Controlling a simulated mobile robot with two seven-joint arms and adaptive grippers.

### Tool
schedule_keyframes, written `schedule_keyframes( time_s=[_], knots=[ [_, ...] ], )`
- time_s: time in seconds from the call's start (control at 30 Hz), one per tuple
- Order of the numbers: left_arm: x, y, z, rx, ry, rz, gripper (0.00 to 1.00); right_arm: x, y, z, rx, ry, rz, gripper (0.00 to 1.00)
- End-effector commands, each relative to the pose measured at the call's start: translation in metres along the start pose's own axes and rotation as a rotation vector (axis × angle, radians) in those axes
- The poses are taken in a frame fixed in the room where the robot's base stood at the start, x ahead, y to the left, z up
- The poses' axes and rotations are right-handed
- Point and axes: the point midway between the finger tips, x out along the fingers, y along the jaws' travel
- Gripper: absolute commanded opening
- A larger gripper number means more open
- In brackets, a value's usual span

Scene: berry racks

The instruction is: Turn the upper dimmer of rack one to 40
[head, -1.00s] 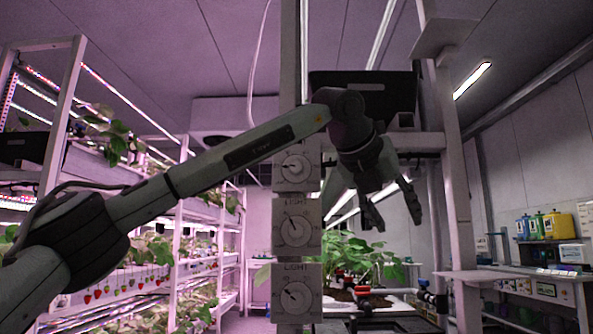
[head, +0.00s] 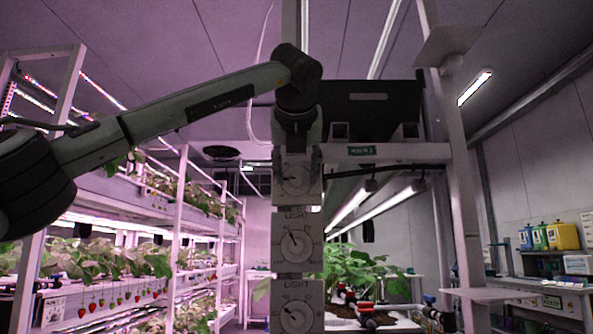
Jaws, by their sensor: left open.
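A post carries three light dimmers, one above another, each a grey plate with a round dial. The upper dimmer (head: 296,180) is partly covered at its top by my left gripper (head: 297,180). The middle dimmer (head: 297,243) and the lower dimmer (head: 297,315) are in full or nearly full view below. My right gripper is not in view.
Rack one (head: 462,200) has a small green label (head: 361,151) on its crossbar and a dark crate (head: 366,112) on top. Strawberry plants (head: 355,268) stand behind the dimmers. Planted shelves (head: 120,205) fill the left. A bench with bottles (head: 562,235) stands at the right.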

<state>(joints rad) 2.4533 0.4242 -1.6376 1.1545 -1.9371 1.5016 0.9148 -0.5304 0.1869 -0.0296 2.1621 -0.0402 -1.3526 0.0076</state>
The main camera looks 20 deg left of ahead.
Motion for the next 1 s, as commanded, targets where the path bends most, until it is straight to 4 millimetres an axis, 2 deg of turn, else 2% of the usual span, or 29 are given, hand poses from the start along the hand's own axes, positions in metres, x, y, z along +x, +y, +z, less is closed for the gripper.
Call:
schedule_keyframes(
  time_s=[0.27, 0.67, 1.0],
  knots=[
    [0.0035, 0.0002, -0.0005, 0.0, 0.001, 0.0, 0.46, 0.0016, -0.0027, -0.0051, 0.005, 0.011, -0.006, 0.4],
    [0.0031, 0.0002, -0.0004, 0.0, 0.001, 0.0, 0.0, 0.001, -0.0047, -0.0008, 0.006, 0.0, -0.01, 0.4],
    [0.003, -0.0005, -0.0001, 0.039, 0.0, 0.016, 0.0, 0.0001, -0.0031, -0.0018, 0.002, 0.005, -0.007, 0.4]
  ],
)
